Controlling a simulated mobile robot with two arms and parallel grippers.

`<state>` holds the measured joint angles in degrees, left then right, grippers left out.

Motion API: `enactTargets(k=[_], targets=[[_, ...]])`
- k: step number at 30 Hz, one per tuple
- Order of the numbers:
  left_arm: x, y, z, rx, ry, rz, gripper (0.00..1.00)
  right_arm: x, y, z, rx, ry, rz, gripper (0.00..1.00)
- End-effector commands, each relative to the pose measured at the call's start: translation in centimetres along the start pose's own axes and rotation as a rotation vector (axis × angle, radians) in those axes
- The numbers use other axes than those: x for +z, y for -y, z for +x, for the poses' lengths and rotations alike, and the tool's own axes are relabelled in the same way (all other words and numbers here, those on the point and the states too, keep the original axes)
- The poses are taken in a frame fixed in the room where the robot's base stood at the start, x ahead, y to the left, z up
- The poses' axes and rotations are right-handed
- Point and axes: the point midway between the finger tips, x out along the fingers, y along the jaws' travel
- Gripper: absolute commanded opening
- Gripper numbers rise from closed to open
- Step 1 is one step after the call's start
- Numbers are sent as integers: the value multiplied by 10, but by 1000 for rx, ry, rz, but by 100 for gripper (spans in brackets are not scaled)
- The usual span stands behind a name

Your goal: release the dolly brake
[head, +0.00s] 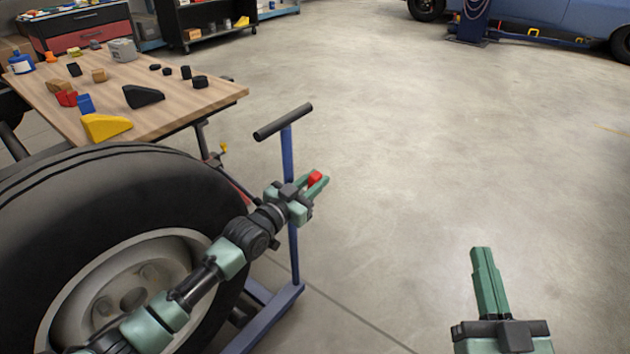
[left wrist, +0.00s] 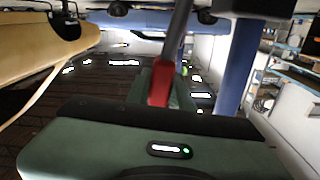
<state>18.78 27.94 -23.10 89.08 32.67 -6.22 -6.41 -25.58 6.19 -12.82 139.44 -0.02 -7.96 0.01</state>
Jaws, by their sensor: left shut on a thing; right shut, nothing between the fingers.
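The wheel dolly has a blue upright post (head: 294,255) with a black T-handle (head: 283,121) on top. My left gripper (head: 317,181) is beside the post and shut on a red lever grip (head: 315,177). In the left wrist view the red grip (left wrist: 160,85) sits at the end of a grey rod (left wrist: 180,32), with the dolly's blue post (left wrist: 238,60) to its right. Where the lever joins the dolly is hidden in the head view. My right gripper (head: 481,252) is shut and empty over the floor at lower right.
A large tyre (head: 110,180) stands at lower left, close under my left arm. A wooden table (head: 190,98) with a yellow wedge (head: 106,127), a black wedge (head: 143,96) and small blocks is behind it. The concrete floor to the right is clear.

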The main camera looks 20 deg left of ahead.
Motion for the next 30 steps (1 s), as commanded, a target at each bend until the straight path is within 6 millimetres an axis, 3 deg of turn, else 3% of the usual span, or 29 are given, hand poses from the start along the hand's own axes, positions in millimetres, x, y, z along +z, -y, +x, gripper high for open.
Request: enactTargets(k=[28,30], targets=[[0,2,0,0,1,-9,0,-1,0,0,0,2,1,0],[-2,6,0,-1,3,-45,0,8,0,0,0,53,-1,0]])
